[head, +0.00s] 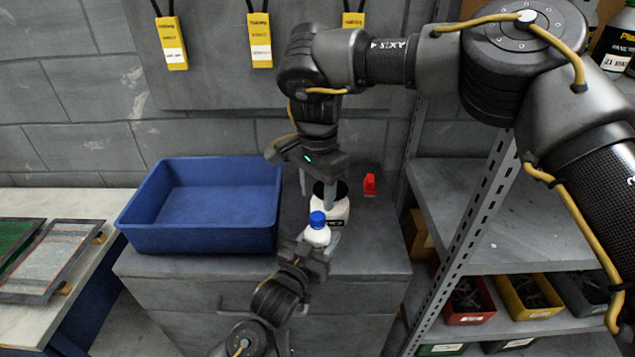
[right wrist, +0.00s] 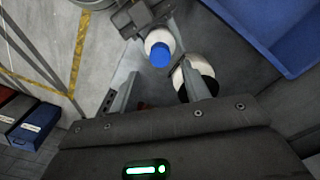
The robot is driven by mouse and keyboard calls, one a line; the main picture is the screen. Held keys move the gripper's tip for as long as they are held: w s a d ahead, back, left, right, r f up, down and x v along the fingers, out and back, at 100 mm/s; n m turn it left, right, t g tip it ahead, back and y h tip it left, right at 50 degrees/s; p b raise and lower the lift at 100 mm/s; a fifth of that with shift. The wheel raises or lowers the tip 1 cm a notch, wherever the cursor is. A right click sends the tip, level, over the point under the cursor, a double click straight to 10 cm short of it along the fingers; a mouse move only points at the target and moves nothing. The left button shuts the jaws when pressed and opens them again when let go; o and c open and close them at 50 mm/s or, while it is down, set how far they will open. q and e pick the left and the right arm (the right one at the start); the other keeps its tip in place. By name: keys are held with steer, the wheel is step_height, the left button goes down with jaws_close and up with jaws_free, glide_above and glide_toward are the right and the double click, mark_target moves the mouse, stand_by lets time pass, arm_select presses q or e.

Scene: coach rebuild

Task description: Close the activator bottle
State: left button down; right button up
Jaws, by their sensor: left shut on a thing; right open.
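The small white bottle (head: 317,236) has a blue cap (head: 317,218) at its top and stands upright; whether the cap is tight cannot be told. My left gripper (head: 312,248) is shut on the bottle from the front, near the cabinet's front edge. My right gripper (head: 316,192) points down above and behind the bottle, open, with nothing between its fingers. In the right wrist view the bottle (right wrist: 157,38) and blue cap (right wrist: 160,56) lie beyond the open right fingers (right wrist: 158,92). The bottle's lower part is hidden by my left gripper.
A larger white container (head: 338,212) with a dark top stands just behind the bottle, close to a right finger. A blue bin (head: 200,240) is to the left on the grey cabinet. A small red object (head: 370,184) lies to the right. A metal shelf (head: 520,225) stands farther right.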

mark_target(318, 216)
steer(key=shift+f, duration=2.9)
steer(key=shift+c, duration=0.5)
